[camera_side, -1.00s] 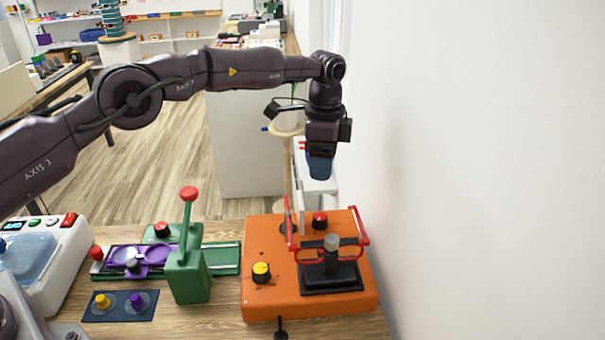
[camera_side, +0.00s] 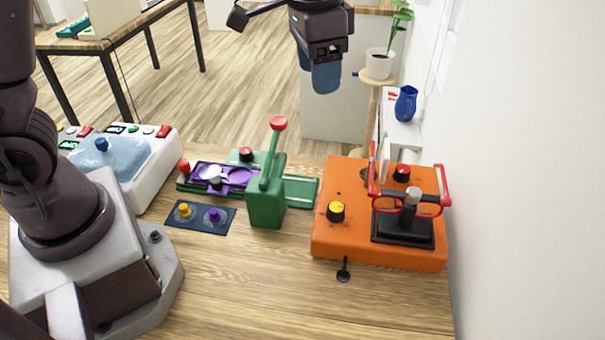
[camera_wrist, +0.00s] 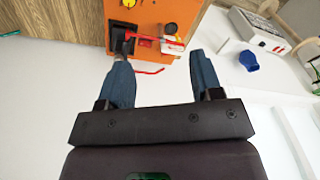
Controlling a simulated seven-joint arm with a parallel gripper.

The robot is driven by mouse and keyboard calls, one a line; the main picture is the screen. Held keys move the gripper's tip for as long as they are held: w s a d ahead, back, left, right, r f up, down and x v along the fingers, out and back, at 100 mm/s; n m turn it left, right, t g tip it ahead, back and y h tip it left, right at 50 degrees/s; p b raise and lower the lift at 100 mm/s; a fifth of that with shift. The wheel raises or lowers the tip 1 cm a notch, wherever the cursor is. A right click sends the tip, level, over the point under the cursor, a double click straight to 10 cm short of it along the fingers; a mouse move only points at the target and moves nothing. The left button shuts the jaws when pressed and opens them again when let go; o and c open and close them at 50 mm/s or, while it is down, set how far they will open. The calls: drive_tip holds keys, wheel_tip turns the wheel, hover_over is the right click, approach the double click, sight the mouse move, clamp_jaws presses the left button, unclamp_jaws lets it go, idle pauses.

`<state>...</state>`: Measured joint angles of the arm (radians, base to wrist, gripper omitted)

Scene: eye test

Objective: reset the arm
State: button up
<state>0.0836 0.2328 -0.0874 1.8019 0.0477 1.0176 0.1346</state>
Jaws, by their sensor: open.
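My gripper (camera_side: 326,80) hangs in the air at the upper middle of the side view, its blue fingers pointing down, above and behind the bench devices. In the wrist view its two blue fingers (camera_wrist: 160,65) are spread apart with nothing between them. The gripper touches nothing that I can see. My arm's base stands at the left of the side view. Part of my arm between base and gripper is out of the frame.
An orange box (camera_side: 338,243) with knobs and red glasses (camera_side: 393,208) on a black stand is at the right, near the white wall. A green lever device (camera_side: 265,203), white button console (camera_side: 152,176), blue vase (camera_side: 405,104) and potted plant (camera_side: 379,66) are around.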

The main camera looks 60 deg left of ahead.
drive_tip(key=s+a+r+n+t, duration=0.2)
drive_tip(key=s+a, duration=0.1)
drive_tip(key=s, duration=0.6)
drive_tip(key=s+a+r+n+t, duration=0.1)
drive_tip(key=s+a+r+t, duration=0.1)
drive_tip(key=s, duration=0.8)
drive_tip(key=shift+a+r+n+t, duration=0.3)
drive_tip(key=shift+a+r+n, duration=0.15)
drive_tip(key=shift+r, duration=0.3)
